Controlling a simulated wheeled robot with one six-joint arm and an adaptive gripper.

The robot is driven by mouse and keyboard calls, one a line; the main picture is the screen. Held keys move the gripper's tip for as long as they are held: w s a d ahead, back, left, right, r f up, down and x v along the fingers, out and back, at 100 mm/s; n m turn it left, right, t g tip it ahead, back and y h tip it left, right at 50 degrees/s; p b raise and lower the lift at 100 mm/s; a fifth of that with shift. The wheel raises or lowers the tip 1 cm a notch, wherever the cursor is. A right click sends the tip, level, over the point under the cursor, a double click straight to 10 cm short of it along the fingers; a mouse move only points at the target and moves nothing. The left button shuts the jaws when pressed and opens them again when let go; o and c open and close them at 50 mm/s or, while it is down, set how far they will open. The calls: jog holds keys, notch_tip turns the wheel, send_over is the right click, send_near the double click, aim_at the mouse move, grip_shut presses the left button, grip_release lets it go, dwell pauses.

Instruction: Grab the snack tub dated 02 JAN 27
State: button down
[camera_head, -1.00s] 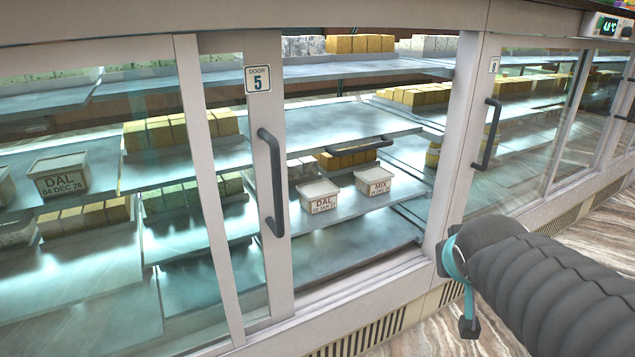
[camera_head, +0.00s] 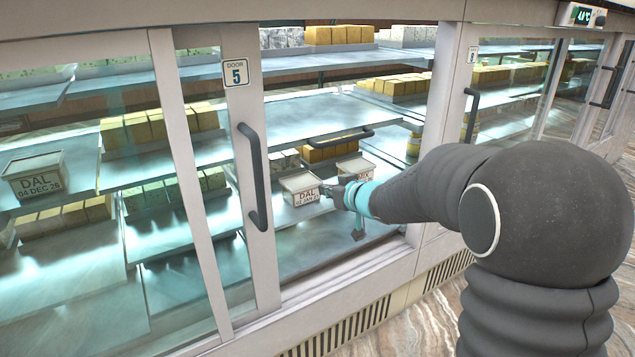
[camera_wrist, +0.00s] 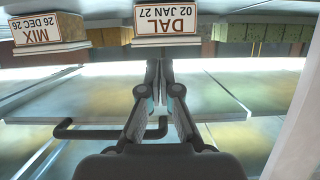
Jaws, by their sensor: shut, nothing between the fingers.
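The DAL tub dated 02 JAN 27 (camera_wrist: 167,20) shows upside down at the top of the wrist view, its label facing the camera. In the head view the same white-lidded DAL tub (camera_head: 302,188) stands on a lower shelf inside the open case. My gripper (camera_head: 334,190) reaches through the opening, just right of that tub. In the wrist view my gripper (camera_wrist: 158,68) has its fingers together and empty, pointing towards the tub; I cannot tell whether they touch it. A MIX tub dated 26 DEC 26 (camera_wrist: 48,30) stands beside it, partly hidden by my arm in the head view (camera_head: 353,165).
The door marked 5 (camera_head: 236,72), with its black handle (camera_head: 254,178), borders the opening on the left. A door post (camera_head: 447,90) stands right. A shelf with a dark bar (camera_head: 340,137) lies above the tubs. Another DAL tub, 04 DEC 26 (camera_head: 36,178), is behind glass.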

aim_at(305, 182)
jog(key=w+a, duration=0.2)
jog(key=w, duration=0.1)
jog(key=w+a, duration=0.2)
jog(key=w, duration=0.1)
jog(key=w+a, duration=0.2)
jog(key=w, duration=0.1)
jog(key=shift+w+a+p, duration=0.15)
jog(key=shift+p, duration=0.15)
jog(key=shift+f+b, duration=0.45)
jog(key=shift+f, duration=0.3)
